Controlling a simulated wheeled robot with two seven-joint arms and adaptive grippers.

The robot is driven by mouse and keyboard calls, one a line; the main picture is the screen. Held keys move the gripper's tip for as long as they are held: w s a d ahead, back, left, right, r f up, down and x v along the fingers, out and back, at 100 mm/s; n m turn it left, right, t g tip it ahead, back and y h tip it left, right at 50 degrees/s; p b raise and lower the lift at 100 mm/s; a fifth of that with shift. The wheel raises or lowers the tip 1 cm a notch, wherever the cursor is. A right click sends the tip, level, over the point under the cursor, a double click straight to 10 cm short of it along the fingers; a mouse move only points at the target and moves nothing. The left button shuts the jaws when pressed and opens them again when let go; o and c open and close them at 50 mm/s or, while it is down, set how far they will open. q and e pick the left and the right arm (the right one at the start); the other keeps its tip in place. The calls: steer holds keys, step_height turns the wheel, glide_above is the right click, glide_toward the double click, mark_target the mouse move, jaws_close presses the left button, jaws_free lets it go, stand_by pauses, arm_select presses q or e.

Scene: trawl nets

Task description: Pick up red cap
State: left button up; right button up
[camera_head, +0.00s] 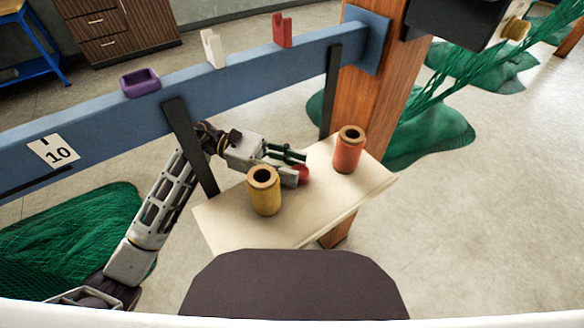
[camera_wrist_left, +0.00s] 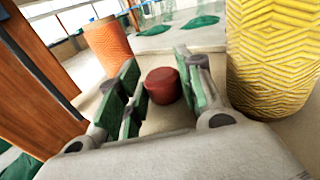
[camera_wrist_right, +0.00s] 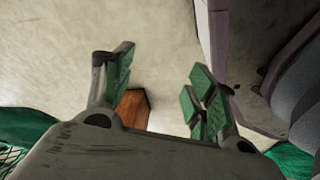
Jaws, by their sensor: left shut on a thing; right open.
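The red cap (camera_head: 301,174) sits over the cream shelf (camera_head: 226,226) between a yellow cylinder and an orange cylinder. My left gripper (camera_head: 291,166) reaches in from the left, low over the shelf, and is shut on the cap. In the left wrist view the red cap (camera_wrist_left: 163,85) shows between the green finger pads of the left gripper (camera_wrist_left: 160,90). I cannot tell whether the cap still touches the shelf. My right gripper (camera_wrist_right: 158,85) is open and empty in the right wrist view, above the pale floor. It is not visible in the head view.
The yellow cylinder (camera_head: 264,192) stands close to the left gripper, and the orange cylinder (camera_head: 348,150) stands at the shelf's right. A blue beam (camera_head: 262,70) with a purple tray (camera_head: 139,82) runs behind. A wooden post (camera_head: 372,90) and green nets (camera_head: 70,240) flank the shelf.

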arm_select(q)
steer(key=shift+r, duration=1.35)
steer(key=shift+v, duration=1.2)
steer(key=b+v, duration=0.1)
steer(key=v, duration=1.4)
steer(key=shift+a+f+b, duration=0.25)
steer(key=shift+a+b, duration=0.05)
steer(key=shift+b, duration=0.1)
arm_select(e)
steer(key=shift+w+a+r, duration=0.3)
steer(key=shift+w+r, duration=0.15)
steer(key=shift+r, duration=0.2)
steer(key=shift+w+a+r, duration=0.3)
steer(key=shift+w+r, duration=0.15)
steer(key=shift+r, duration=0.15)
steer(key=shift+w+a+r, duration=0.3)
steer(key=shift+w+r, duration=0.15)
steer(key=shift+r, duration=0.2)
arm_select(q)
steer(key=shift+w, duration=0.1)
arm_select(e)
steer(key=shift+w, duration=0.15)
